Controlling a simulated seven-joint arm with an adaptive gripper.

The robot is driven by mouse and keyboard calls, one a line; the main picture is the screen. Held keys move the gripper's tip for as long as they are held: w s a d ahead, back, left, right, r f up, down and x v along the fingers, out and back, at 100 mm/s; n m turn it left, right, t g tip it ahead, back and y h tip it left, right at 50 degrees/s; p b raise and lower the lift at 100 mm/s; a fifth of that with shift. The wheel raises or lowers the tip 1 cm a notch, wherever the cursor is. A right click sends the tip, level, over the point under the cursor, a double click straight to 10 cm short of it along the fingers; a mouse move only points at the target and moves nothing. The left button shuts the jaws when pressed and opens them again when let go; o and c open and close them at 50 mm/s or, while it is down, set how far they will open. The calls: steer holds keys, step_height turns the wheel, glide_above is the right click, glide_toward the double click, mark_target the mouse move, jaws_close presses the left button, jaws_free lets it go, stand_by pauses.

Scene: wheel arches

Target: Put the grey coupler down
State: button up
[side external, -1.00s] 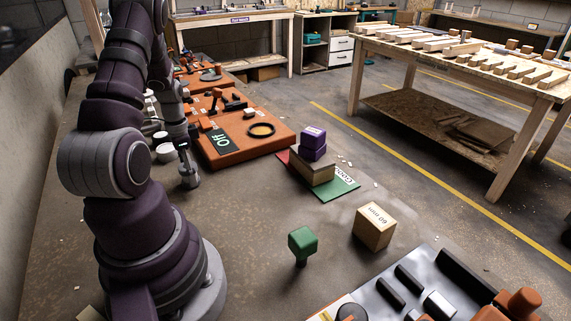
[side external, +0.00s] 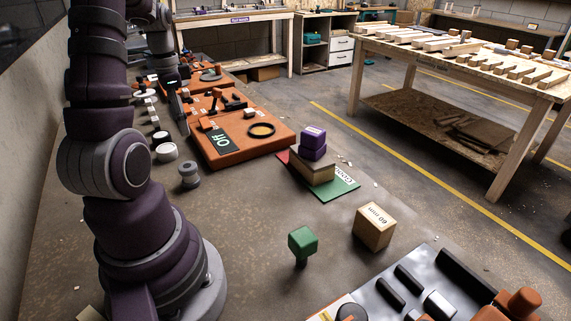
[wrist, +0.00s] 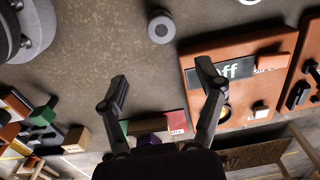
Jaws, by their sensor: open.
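The grey coupler (side external: 188,175) stands upright on the brown bench top, left of the orange "Off" board and in front of the white discs.
The orange board (side external: 235,155) with a black ring lies right of the coupler. Several white discs (side external: 166,152) stand behind it. A green knob piece (side external: 302,243) and wooden block (side external: 374,227) stand nearer.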

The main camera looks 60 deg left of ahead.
steer(key=w+d+r+t, duration=0.2)
steer(key=w+d+r, duration=0.15)
steer(key=d, duration=0.35)
steer(key=w+d+r+t, duration=0.1)
steer(key=w+d+r, duration=0.1)
steer(key=w+d, duration=0.4)
steer(key=s+d+r+t, duration=0.1)
steer(key=s+d+t, duration=0.1)
steer(key=d, duration=0.9)
steer(key=shift+s+r, duration=0.15)
steer(key=shift+s, duration=0.75)
